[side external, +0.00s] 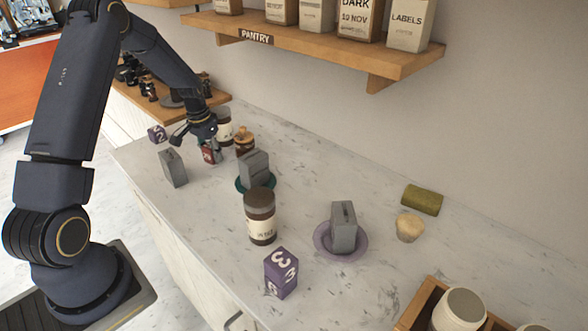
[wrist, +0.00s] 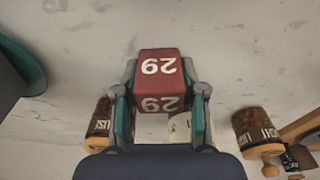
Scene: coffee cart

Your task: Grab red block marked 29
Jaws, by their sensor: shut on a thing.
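The red block marked 29 (wrist: 159,68) is between the two fingers of my gripper (wrist: 160,98) in the wrist view, with white 29 marks on two faces. The fingers press on its left and right sides. In the side view, the red block (side external: 211,153) shows small below my gripper (side external: 207,146), at the far end of the counter. My gripper is shut on it. I cannot tell from these views whether the block touches the counter or hangs just above it.
Near my gripper stand jars (side external: 224,124), a honey-coloured pot (side external: 244,140), a grey block (side external: 173,168) and a purple block (side external: 157,133). Further along are a grey block on a green plate (side external: 240,186), a dark jar (side external: 260,215), a purple block (side external: 281,273) and a purple saucer (side external: 322,238). A shelf (side external: 300,32) overhangs behind.

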